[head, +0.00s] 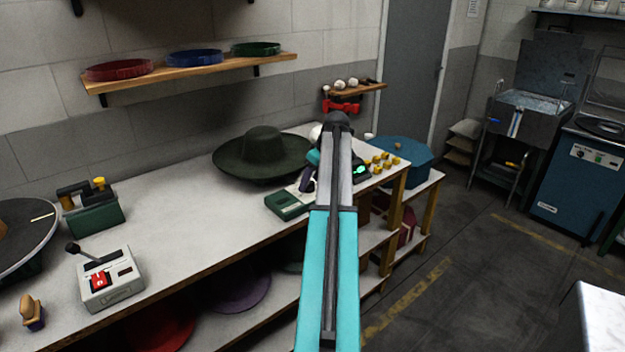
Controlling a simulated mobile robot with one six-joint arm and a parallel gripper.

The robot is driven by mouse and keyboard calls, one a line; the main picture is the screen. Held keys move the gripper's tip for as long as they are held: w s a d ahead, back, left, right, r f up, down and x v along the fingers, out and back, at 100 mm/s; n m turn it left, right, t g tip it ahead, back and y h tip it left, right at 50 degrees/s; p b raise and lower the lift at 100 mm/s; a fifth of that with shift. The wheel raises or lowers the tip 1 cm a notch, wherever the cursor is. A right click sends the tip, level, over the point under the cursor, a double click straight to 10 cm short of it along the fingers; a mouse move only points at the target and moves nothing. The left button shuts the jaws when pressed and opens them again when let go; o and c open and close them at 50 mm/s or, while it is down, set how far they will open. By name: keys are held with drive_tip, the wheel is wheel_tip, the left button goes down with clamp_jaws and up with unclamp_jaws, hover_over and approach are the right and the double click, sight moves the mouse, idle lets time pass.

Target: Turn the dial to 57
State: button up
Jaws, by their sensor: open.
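My arm reaches away from the camera over the workbench, and my gripper (309,180) shows only as a dark part beside the arm's far end. It is open; most of it is hidden behind my arm. A green and cream device (288,203) lies on the bench just left of and below it. A dark unit with a lit green display (361,169) shows just right of the arm. No dial can be made out clearly, and no number can be read. I cannot tell whether my gripper touches either device.
A wide dark green hat (262,153) sits on the bench (190,222) left of my arm. Small yellow pieces (378,161) lie to the right. A lever box with a red switch (108,279) and a green box (93,208) stand at left. The bench middle is clear.

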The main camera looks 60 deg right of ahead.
drive_tip(key=shift+w+f, duration=0.2)
drive_tip(key=shift+f, duration=0.25)
drive_tip(key=c, duration=0.9)
drive_tip(key=shift+d, duration=0.65)
drive_tip(key=shift+c, duration=0.6)
drive_tip(key=shift+a+r, duration=0.1)
drive_tip(key=shift+a, duration=0.45)
